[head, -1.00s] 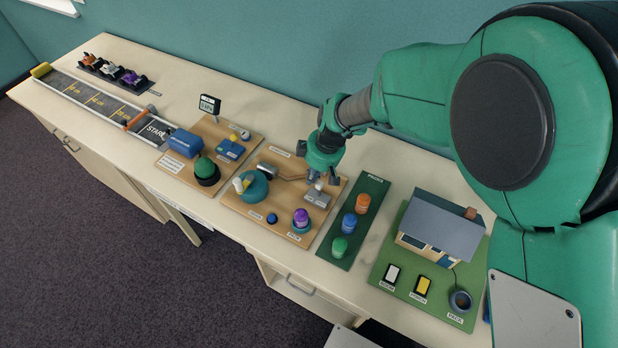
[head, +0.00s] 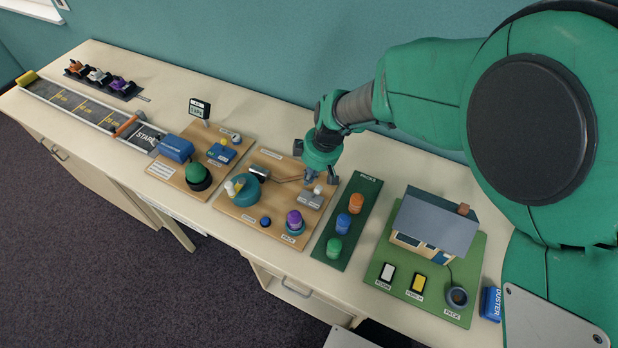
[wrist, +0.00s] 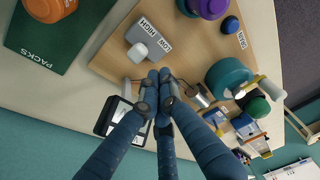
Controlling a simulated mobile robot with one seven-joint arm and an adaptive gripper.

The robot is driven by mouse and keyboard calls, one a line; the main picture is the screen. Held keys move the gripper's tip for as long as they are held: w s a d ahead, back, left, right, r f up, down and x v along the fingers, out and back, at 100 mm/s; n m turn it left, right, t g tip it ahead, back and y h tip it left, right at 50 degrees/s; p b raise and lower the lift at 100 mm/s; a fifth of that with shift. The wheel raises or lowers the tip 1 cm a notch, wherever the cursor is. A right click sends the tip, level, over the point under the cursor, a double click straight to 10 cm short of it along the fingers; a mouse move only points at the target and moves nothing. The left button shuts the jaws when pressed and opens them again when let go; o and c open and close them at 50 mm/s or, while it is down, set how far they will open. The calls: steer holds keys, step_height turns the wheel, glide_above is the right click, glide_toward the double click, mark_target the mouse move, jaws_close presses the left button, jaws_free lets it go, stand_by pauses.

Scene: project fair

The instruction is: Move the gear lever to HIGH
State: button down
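The gear lever is a white knob (wrist: 138,53) on a grey gear box (wrist: 162,30) labelled HIGH and LOW in the wrist view. I cannot tell which label the knob stands at. In the head view the gear box (head: 312,200) sits at the right of a wooden board (head: 255,222), with its small light knob (head: 318,190) on top. My gripper (wrist: 160,78) has its dark blue fingertips together, with nothing seen between them. They are just below the knob in the wrist view and appear apart from it. In the head view my gripper (head: 314,178) hangs at the board's back right.
Left of the gear box on the board are a teal drum (head: 243,189), a blue button (head: 265,222) and a purple pack (head: 294,220). A green packs mat (head: 343,240) with several packs lies to the right, then a model house (head: 432,225). A display (head: 200,108) stands behind.

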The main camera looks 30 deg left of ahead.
steer(key=shift+a+r, duration=0.15)
steer(key=shift+r, duration=0.05)
stand_by(0.4)
steer(key=a+r+p+v, duration=0.1)
steer(key=a+p+v, duration=0.1)
steer(key=v, duration=0.7)
glide_above(317, 188)
steer(key=shift+a+f, duration=0.1)
steer(key=shift+f, duration=0.3)
stand_by(0.4)
